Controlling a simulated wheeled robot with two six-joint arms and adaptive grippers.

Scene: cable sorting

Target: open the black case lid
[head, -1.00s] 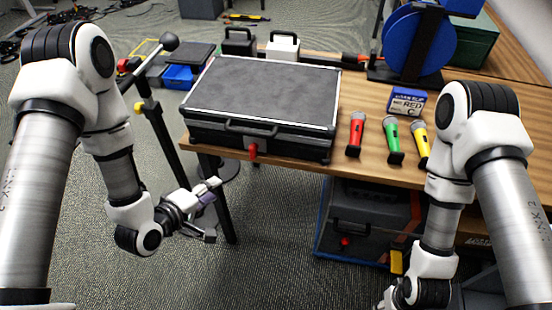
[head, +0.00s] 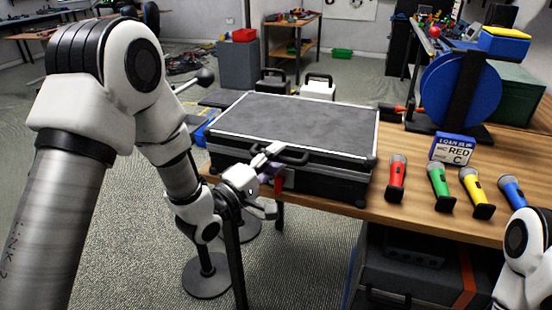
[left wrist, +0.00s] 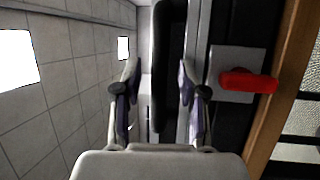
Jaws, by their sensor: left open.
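The black case (head: 330,180) stands on the wooden table with its grey-topped lid (head: 300,122) shut. Its dark handle (head: 285,153) is on the front side, and a red latch (head: 279,187) hangs below it. My left gripper (head: 270,181) is open at the case's front, by the handle. In the left wrist view, the handle (left wrist: 169,60) runs between the open fingers, nearer the right one, and I cannot tell if they touch. The red latch (left wrist: 248,82) lies to the right of the fingers. My right gripper is out of view.
A blue reel (head: 460,90) stands behind.

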